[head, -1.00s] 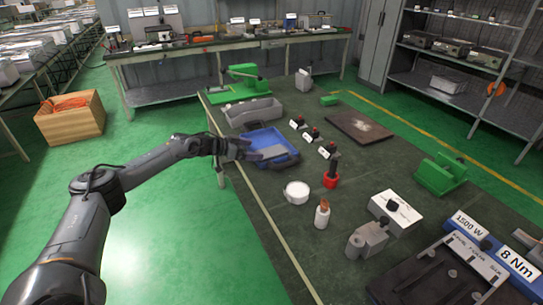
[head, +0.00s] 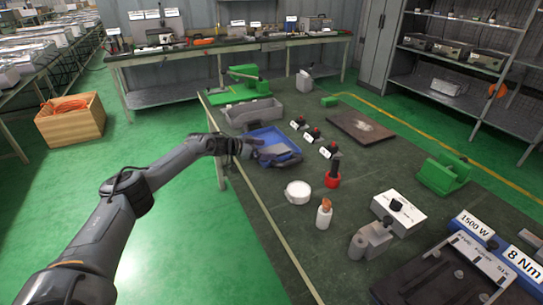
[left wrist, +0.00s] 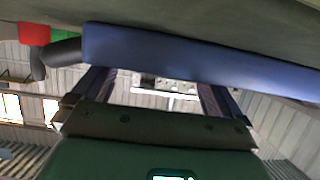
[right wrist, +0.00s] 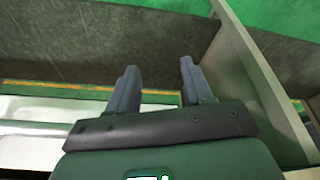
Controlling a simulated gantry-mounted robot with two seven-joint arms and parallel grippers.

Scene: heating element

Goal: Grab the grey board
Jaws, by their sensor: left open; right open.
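The blue tray (head: 262,134) stands on the dark table. I see no grey board clearly now; my left gripper covers the front part of the tray, where a flat grey piece showed earlier. My left gripper (head: 284,157) is over the front right of the tray, with its jaws open. In the left wrist view, the tray's blue wall (left wrist: 200,55) crosses just beyond the two spread fingers (left wrist: 150,88), with nothing seen between them. My right gripper (right wrist: 156,80) is open and empty in the right wrist view; it is outside the head view.
A grey bin (head: 252,113) stands behind the tray. Black-and-white switches (head: 310,138), a red-based tool (head: 333,179), a white round container (head: 298,192) and a bottle (head: 324,214) stand to the right and front. A dark flat plate (head: 361,127) lies farther right.

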